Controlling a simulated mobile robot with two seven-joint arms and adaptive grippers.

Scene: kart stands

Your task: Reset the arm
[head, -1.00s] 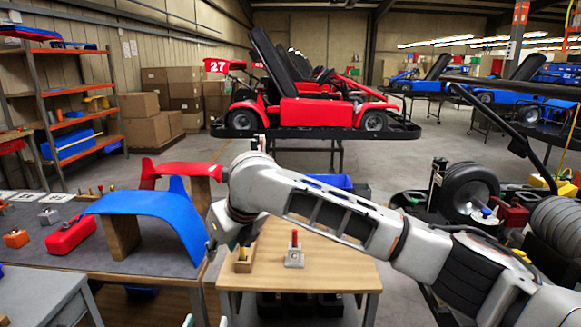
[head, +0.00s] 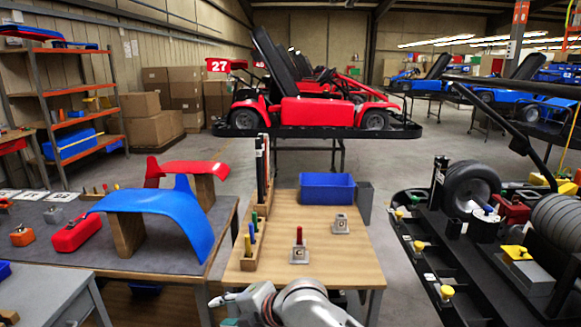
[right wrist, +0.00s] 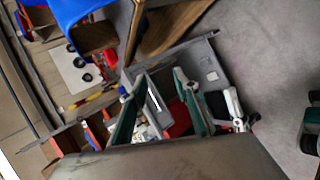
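My right arm (head: 305,305) enters at the bottom of the head view. Its gripper (head: 228,307) points left, at the near edge of the wooden table, partly cut off by the frame. In the right wrist view the two fingers of this gripper (right wrist: 157,95) stand apart with nothing held between them. Behind the fingers is a grey bin (right wrist: 205,65) with a red thing inside. My left gripper is not in view.
Left is a dark bench with a blue curved panel (head: 150,203). Open floor lies between table and cart.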

